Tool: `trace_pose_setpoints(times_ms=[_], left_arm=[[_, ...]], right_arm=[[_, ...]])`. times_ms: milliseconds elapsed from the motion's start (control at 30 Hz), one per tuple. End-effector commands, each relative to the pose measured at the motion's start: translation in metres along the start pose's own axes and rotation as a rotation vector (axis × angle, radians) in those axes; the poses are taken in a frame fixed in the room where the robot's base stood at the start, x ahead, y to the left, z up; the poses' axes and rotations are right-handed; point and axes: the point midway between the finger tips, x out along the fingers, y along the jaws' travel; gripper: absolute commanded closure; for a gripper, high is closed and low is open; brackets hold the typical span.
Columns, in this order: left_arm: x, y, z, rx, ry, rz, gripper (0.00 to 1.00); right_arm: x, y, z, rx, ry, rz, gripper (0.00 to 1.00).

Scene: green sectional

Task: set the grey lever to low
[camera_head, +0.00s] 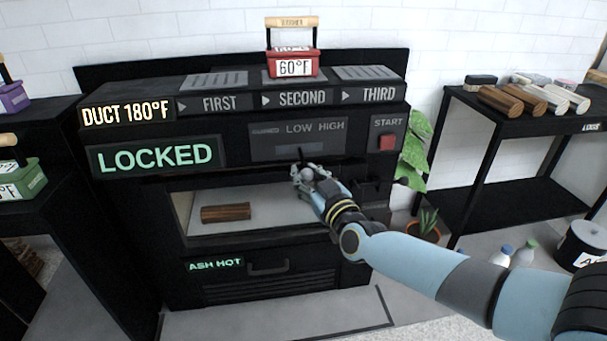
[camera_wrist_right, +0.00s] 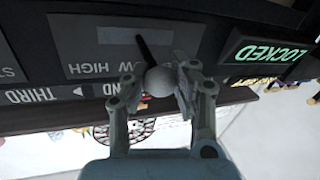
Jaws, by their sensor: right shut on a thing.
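The grey lever shows in the right wrist view as a round grey knob (camera_wrist_right: 160,81) on a dark stem, in front of the LOW HIGH panel (camera_wrist_right: 100,47). My right gripper (camera_wrist_right: 158,76) is shut on the knob, one finger on each side. In the head view my right gripper (camera_head: 306,177) is just below the LOW HIGH panel (camera_head: 297,138) on the dark stove front. My left gripper is out of view.
A red START button (camera_head: 387,142) is right of the panel. A lit LOCKED sign (camera_head: 155,157) is at the left. A log (camera_head: 226,213) lies behind the stove window. A log table (camera_head: 545,125) is at the right.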

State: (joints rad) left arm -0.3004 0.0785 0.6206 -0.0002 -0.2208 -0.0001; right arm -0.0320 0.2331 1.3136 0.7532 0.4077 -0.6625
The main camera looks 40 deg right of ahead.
Motion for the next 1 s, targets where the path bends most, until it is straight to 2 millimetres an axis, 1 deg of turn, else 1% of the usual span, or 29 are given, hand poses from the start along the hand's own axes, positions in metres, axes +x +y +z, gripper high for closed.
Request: trace_pose_setpoints(times_ms=[300, 333, 500, 533, 767, 833, 933, 1000], left_arm=[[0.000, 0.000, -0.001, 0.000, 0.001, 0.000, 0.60], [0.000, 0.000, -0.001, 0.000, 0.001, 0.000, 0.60], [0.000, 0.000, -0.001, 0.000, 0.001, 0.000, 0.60], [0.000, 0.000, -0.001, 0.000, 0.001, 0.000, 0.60], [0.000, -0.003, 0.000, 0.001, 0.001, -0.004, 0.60], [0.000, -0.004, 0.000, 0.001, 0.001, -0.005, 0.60], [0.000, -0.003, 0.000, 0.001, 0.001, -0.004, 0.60], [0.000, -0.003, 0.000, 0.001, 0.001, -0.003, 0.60]], right_arm=[[0.000, 0.000, 0.001, 0.001, -0.002, 0.000, 1.00], [0.000, 0.000, 0.001, 0.001, -0.002, 0.000, 0.72], [0.000, 0.000, 0.001, 0.000, -0.001, 0.001, 0.50], [0.000, 0.001, 0.000, 0.000, -0.001, 0.001, 0.47], [0.000, 0.001, 0.000, 0.000, 0.000, 0.001, 0.47], [-0.003, 0.001, 0.001, 0.000, -0.001, 0.001, 0.47], [-0.014, 0.001, 0.001, 0.001, -0.001, 0.001, 0.47], [-0.027, 0.001, 0.001, 0.001, -0.002, 0.000, 0.47]])
